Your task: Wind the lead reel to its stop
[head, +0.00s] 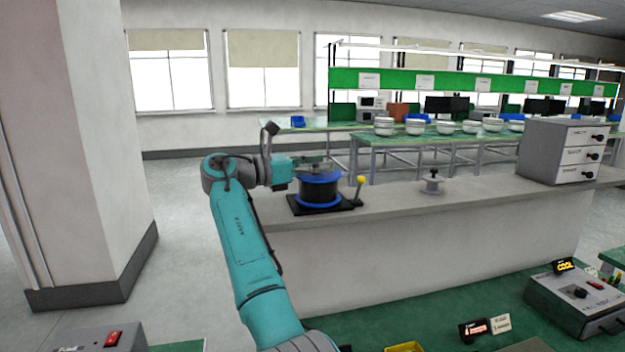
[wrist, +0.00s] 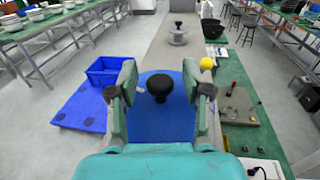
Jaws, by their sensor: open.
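The lead reel (head: 320,191) is a dark drum with blue flanges on a black base, on the long grey counter. In the wrist view its blue top (wrist: 158,118) carries a round black crank knob (wrist: 160,87). My gripper (head: 313,167) is above the reel, reaching in from the left. In the wrist view my gripper (wrist: 160,92) is open, with one finger on each side of the knob and a gap on both sides. I cannot tell how far the fingers reach down around the knob. The far side of the reel is hidden.
A lever with a yellow ball (head: 360,181) stands at the reel's right, also close right in the wrist view (wrist: 206,63). A small grey spool (head: 432,184) and a drawer cabinet (head: 558,151) stand farther along the counter (head: 400,208).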

